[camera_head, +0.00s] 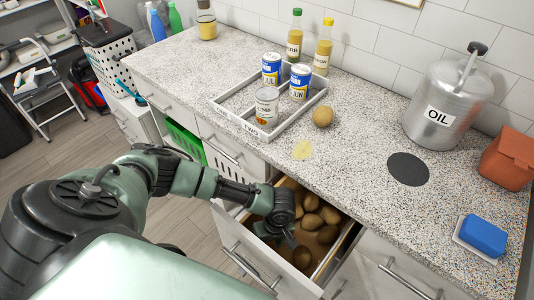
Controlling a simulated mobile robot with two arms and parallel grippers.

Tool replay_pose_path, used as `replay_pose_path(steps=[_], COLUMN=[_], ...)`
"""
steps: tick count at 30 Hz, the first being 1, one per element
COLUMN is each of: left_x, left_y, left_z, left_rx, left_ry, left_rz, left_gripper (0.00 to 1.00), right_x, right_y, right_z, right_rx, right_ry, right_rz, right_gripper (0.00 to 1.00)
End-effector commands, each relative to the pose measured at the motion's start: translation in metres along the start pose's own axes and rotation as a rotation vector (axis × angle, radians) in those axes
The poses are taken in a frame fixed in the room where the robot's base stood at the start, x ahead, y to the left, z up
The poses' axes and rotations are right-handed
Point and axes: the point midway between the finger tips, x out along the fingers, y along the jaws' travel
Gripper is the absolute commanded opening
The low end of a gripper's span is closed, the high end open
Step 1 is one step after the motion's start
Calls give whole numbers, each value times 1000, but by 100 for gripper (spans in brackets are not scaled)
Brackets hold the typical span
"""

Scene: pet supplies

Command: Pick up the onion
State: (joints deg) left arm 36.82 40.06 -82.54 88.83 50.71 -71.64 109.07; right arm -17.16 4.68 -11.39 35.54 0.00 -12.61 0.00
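A round, tan-brown onion-like vegetable (323,116) sits on the speckled counter, just right of the grey divided tray. Several brown, rounded vegetables (312,221) lie in an open drawer (349,246) below the counter; they look like potatoes, and I cannot tell whether an onion is among them. My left arm comes in from the left, and its gripper (290,240) points down into the drawer among these vegetables. Its fingers are small and partly blend with the vegetables, so whether they are open or hold anything is unclear. My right gripper is out of view.
The grey tray (283,127) holds several cans. Two bottles (323,48) stand behind it. An oil canister (447,105), a dark round mat (408,169), a terracotta container (507,160) and a blue sponge (484,236) occupy the right counter. The drawer walls closely surround my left gripper.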

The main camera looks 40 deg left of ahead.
Motion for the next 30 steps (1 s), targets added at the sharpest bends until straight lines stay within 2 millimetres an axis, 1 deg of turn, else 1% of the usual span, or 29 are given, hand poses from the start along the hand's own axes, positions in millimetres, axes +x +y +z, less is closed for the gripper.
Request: replay_pose_path(steps=[1, 4, 7, 12, 13, 14, 15, 18, 26, 30], left_x=[8, 18, 22, 22, 22, 22, 22, 22, 20, 13], left_y=[0, 0, 0, 0, 0, 0, 0, 0, 0, -1], left_z=[0, 0, 0, 0, 0, 0, 0, 0, 0, 0], left_rx=[-1, -1, -1, -1, -1, -1, -1, -1, -1, -1], left_ry=[0, 0, 0, 0, 0, 0, 0, 0, 0, -1], left_rz=[-1, 0, 0, 0, 0, 0, 0, 0, 1, 2], left_gripper=[58, 58, 58, 58, 52, 44, 33, 7, 7, 7], right_x=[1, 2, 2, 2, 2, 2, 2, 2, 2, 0], right_y=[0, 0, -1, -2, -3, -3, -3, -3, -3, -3], right_z=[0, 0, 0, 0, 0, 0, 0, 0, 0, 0], right_rx=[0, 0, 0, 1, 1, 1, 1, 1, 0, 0], right_ry=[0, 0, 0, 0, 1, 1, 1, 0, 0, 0], right_rz=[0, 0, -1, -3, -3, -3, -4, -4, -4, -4], right_gripper=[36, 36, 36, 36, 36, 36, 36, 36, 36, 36])
